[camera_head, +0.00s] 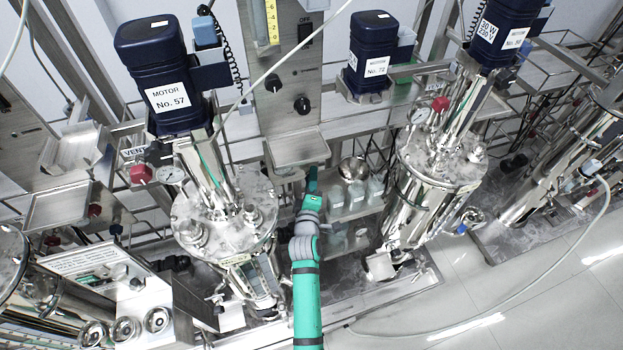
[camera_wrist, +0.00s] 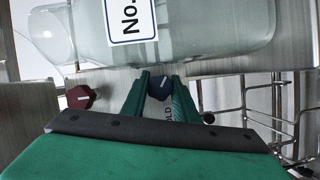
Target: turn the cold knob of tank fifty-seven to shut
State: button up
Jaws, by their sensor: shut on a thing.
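The cold knob (camera_wrist: 158,90) is blue with a short pale mark on its face. In the wrist view it sits between the two green fingers of my gripper (camera_wrist: 160,84), which are shut on it. A label reading "OLD", its first letter hidden, shows just below the knob. In the head view my gripper (camera_head: 312,178) reaches in to the right of tank fifty-seven (camera_head: 222,222), below a steel panel. The knob is hidden there. The motor (camera_head: 168,90) above the tank is dark blue and labelled "No. 57".
In the wrist view a dark red knob (camera_wrist: 80,97) is left of my fingers. A clear vessel (camera_wrist: 215,40) with a "No." label is just above them. Wire racking (camera_wrist: 270,110) is at the right. In the head view another steel tank (camera_head: 428,200) stands to the right.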

jog(key=shift+m+g+y, duration=0.3)
jog(key=shift+m+g, duration=0.2)
jog(key=shift+m, duration=0.6)
jog(key=o, duration=1.1)
jog(key=s, duration=0.3)
jog(key=s+r, duration=0.1)
jog(key=s, duration=0.3)
jog(key=s+r, duration=0.1)
jog(key=s, duration=0.2)
jog(key=shift+s+a, duration=0.15)
jog(key=shift+s, duration=0.2)
